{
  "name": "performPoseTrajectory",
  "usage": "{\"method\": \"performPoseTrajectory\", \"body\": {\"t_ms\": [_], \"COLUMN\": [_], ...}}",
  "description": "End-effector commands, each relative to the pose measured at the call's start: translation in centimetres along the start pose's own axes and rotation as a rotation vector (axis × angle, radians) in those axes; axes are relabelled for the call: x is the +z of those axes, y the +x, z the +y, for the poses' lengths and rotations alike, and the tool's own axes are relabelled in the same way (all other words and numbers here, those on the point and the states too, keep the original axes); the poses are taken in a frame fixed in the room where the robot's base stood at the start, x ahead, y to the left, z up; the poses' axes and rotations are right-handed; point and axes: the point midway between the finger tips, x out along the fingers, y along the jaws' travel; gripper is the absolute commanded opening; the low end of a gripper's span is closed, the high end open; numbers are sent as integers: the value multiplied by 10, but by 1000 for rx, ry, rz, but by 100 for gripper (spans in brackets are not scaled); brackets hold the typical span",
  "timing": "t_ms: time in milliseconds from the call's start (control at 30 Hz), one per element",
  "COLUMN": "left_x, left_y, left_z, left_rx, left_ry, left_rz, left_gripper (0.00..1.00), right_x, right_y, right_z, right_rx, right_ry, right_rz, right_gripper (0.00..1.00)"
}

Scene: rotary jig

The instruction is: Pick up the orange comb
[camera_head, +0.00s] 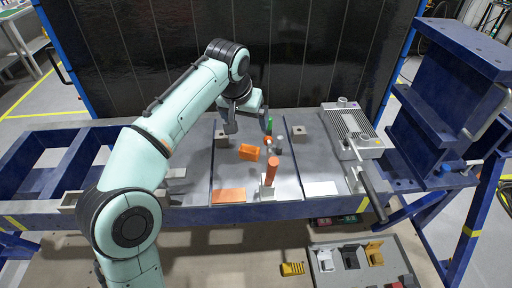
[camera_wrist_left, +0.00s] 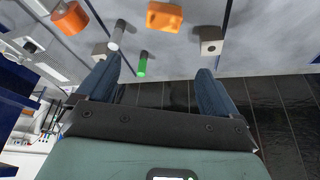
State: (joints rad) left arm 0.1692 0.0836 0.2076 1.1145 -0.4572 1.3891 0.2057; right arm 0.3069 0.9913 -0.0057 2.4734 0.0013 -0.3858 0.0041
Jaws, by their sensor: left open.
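The orange comb (camera_head: 249,152) lies on the grey worktop near its middle, seen as a small blocky orange piece; I cannot make out its teeth clearly. My left gripper (camera_head: 248,121) is open and empty, above the worktop and behind the comb. In the left wrist view its two fingers (camera_wrist_left: 163,66) are spread apart, with the comb beyond their tips. My right gripper is not in view.
A green peg (camera_head: 269,126), grey pegs (camera_head: 279,144) and an orange cylinder (camera_head: 271,171) stand close right of the comb. Grey blocks (camera_head: 299,131) sit around. A grey machine with a lever (camera_head: 352,135) is at right. Below, a tray (camera_head: 325,275) holds parts beside a yellow toothed piece (camera_head: 292,269).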

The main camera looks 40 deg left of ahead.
Motion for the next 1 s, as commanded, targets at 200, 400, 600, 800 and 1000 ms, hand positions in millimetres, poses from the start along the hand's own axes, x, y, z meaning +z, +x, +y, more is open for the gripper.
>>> {"method": "performPoseTrajectory", "body": {"t_ms": [200, 400, 600, 800, 1000], "left_x": [19, 25, 26, 26, 26], "left_y": [44, 61, 81, 118, 135], "left_z": [0, 0, 0, 0, 0], "left_rx": [-1, 0, -1, 0, 1], "left_ry": [1, 0, 0, 0, 0], "left_rz": [-6, -2, -6, -5, -2], "left_gripper": [94, 94, 94, 94, 94], "right_x": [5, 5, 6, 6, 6], "right_y": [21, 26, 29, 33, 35], "right_z": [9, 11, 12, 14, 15], "right_rx": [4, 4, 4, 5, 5], "right_ry": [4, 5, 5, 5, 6], "right_rz": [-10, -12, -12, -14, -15], "right_gripper": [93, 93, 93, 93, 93]}}
